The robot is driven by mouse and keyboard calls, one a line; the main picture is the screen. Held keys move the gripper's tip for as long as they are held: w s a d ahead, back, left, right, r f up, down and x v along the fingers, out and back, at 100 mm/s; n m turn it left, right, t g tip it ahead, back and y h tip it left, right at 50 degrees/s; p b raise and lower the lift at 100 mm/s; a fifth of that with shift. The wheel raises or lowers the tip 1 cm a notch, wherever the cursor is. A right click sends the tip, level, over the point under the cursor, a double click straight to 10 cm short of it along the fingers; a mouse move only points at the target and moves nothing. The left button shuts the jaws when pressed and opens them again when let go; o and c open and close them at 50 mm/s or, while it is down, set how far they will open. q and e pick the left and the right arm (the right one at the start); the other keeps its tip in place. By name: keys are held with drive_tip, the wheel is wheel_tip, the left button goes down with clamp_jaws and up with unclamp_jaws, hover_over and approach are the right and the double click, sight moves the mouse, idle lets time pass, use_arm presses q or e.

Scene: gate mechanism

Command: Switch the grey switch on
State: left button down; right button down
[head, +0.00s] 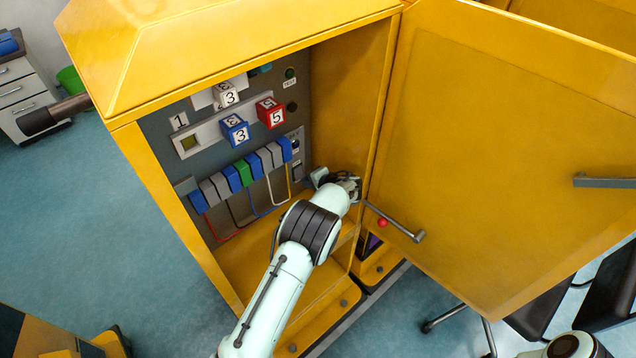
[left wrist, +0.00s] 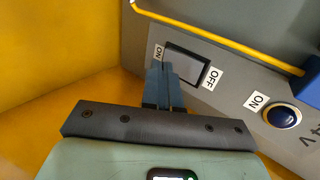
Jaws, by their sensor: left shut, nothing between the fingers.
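The grey switch (left wrist: 188,66) is a flat rectangular rocker on the grey panel, with an ON label (left wrist: 158,52) at its left end and an OFF label (left wrist: 213,77) at its right end. In the head view the switch (head: 297,171) is on the lower right of the panel inside the yellow cabinet. My left gripper (head: 316,178) is inside the cabinet, close to the switch. In the left wrist view its blue-grey fingers (left wrist: 163,72) are together and empty, with their tips at the ON end of the switch. I cannot tell whether they touch it. My right gripper is out of view.
A round blue button (left wrist: 284,116) with its own ON label is right of the switch. A yellow wire (left wrist: 215,38) runs above it. Coloured breakers (head: 243,172) and numbered cubes (head: 235,130) are on the panel. The open yellow door (head: 500,150) stands right of my left arm.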

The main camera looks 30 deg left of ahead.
use_arm(q)
drive_tip(key=shift+w+a+f, duration=0.15)
drive_tip(key=shift+w+a, duration=0.25)
drive_tip(key=shift+a, duration=0.35)
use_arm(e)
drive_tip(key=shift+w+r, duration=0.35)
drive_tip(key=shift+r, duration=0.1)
use_arm(q)
drive_tip(key=shift+s, duration=0.1)
drive_tip(key=shift+s+a, duration=0.1)
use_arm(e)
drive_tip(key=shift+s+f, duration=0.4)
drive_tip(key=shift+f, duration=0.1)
use_arm(q)
drive_tip(key=shift+w, duration=0.2)
